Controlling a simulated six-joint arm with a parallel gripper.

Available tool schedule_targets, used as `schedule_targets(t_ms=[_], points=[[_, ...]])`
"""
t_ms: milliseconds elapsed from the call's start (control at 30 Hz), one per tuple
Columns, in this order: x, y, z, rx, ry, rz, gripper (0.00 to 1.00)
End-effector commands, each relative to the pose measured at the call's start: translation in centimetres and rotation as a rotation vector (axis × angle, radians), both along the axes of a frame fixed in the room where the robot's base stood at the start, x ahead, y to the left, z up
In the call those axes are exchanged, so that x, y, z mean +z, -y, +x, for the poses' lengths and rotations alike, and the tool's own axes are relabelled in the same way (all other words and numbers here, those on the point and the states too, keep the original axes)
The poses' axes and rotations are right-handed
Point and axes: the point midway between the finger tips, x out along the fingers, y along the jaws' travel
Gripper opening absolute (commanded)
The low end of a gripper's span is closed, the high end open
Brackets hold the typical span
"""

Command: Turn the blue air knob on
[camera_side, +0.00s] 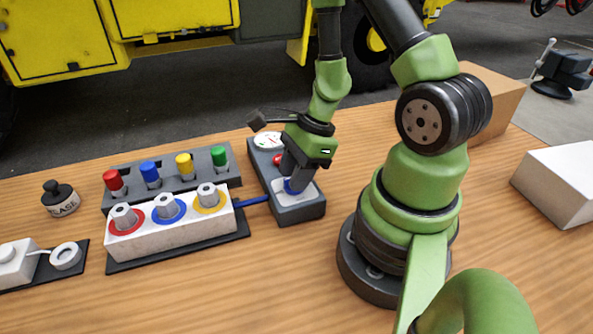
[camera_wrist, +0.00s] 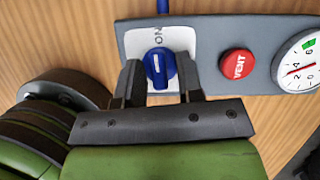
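The blue air knob (camera_wrist: 159,68) sits on a white plate (camera_wrist: 178,40) marked ON, at one end of a grey panel. In the wrist view, a white mark shows on the knob. My gripper (camera_wrist: 159,72) points down at this panel, one finger on each side of the knob. The fingers stand apart with the knob between them; I cannot tell whether they press on it. In the side view, my gripper (camera_side: 296,184) is over the near end of the grey panel (camera_side: 298,213) and hides most of the knob; only a little blue shows.
A red VENT button (camera_wrist: 237,64) and a gauge (camera_wrist: 299,62) share the panel. Left of it, a white block (camera_side: 168,231) with three ringed knobs stands before a grey rack (camera_side: 172,182) of coloured fittings. A dark jar (camera_side: 59,199) stands farther left. Bare table lies in front.

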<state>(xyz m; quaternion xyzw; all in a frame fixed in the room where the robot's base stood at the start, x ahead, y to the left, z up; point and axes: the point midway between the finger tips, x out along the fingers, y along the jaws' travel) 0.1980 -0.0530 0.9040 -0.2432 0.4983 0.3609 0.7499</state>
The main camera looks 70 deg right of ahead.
Motion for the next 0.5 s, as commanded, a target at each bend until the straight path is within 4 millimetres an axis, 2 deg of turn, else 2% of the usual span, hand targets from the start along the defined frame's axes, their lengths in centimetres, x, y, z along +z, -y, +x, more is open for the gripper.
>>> schedule_targets(t_ms=[333,500], points=[[0.0,-0.1,-0.1,0.003,-0.004,0.003,0.43],[1.0,0.3,-0.3,0.003,0.000,0.003,0.43]])
